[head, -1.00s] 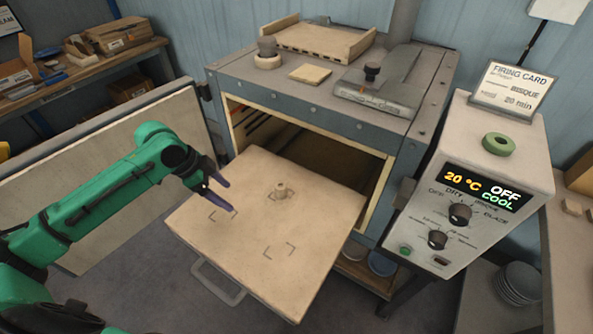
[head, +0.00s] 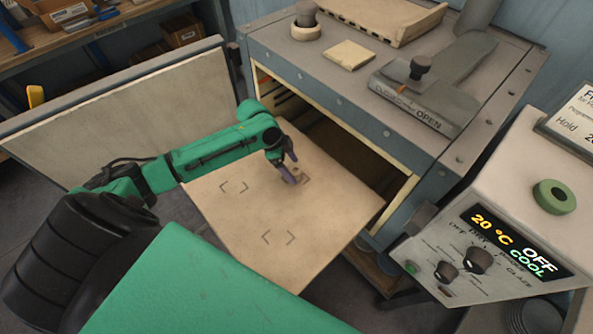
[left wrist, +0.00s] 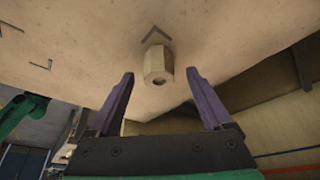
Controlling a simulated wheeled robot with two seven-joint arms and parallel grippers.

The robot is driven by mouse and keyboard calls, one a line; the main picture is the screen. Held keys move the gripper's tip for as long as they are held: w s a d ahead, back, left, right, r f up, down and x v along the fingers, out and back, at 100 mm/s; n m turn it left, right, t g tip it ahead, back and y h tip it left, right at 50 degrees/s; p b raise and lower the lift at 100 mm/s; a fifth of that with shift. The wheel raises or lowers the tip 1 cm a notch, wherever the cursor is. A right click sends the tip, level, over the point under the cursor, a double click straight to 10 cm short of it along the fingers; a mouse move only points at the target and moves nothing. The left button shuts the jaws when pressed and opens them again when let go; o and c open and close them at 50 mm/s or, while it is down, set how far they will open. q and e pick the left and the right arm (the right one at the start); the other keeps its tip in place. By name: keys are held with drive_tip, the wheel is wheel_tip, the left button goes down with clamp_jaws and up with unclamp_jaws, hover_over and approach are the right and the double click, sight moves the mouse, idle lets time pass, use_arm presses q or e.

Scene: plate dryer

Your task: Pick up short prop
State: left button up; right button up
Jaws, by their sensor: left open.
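The short prop (left wrist: 157,64) is a small pale six-sided post with a hole in its end face. It stands on the pulled-out beige shelf (head: 235,222), inside the far corner-marked spot. In the left wrist view it appears between the two purple fingers of my left gripper (left wrist: 160,76), apart from both. In the head view my left gripper (head: 290,168) is over that spot and mostly hides the prop. The gripper is open with nothing held. My right gripper is not in view.
The dryer body (head: 350,115) stands behind the shelf, its opening above the shelf's back. Its open door (head: 150,105) stands to the left. Two corner-marked spots on the shelf are bare.

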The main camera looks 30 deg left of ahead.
sight(294, 169)
use_arm(q)
drive_tip(key=x, duration=0.3)
drive_tip(key=c, duration=1.2)
clamp_jaws()
drive_tip(key=shift+r, duration=0.15)
